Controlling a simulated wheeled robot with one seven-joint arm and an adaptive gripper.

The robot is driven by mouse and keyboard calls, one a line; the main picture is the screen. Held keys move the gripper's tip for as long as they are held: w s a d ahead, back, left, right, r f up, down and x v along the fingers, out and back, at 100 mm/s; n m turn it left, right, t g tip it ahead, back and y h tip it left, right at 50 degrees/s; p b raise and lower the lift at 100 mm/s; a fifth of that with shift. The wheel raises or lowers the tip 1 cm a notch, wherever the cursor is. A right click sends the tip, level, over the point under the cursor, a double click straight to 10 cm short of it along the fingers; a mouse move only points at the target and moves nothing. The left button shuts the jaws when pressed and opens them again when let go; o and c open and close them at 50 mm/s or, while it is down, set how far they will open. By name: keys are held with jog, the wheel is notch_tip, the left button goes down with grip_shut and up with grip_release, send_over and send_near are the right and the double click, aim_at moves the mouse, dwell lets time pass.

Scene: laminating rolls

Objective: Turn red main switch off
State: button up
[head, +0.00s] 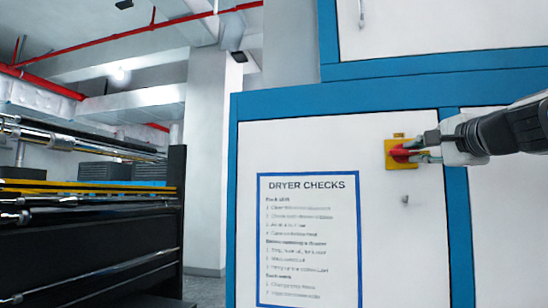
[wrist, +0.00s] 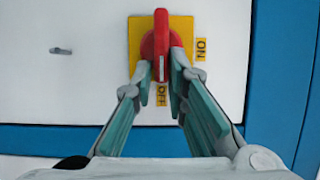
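The red main switch (wrist: 160,40) is a red handle on a yellow plate (wrist: 134,42). In the wrist view the handle stands upright and its narrow end, with a white mark, points down at the OFF label (wrist: 162,100). The ON label (wrist: 201,49) is to the right of the plate.
The switch is on a white cabinet panel (head: 300,140) with a blue frame (head: 460,220). A small metal knob (head: 405,200) sticks out below the switch. A "DRYER CHECKS" sign (head: 308,240) hangs to the left. A dark roller machine (head: 90,230) stands at far left.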

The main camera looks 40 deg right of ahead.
jog(key=shift+o, duration=1.1)
jog(key=v, duration=1.2)
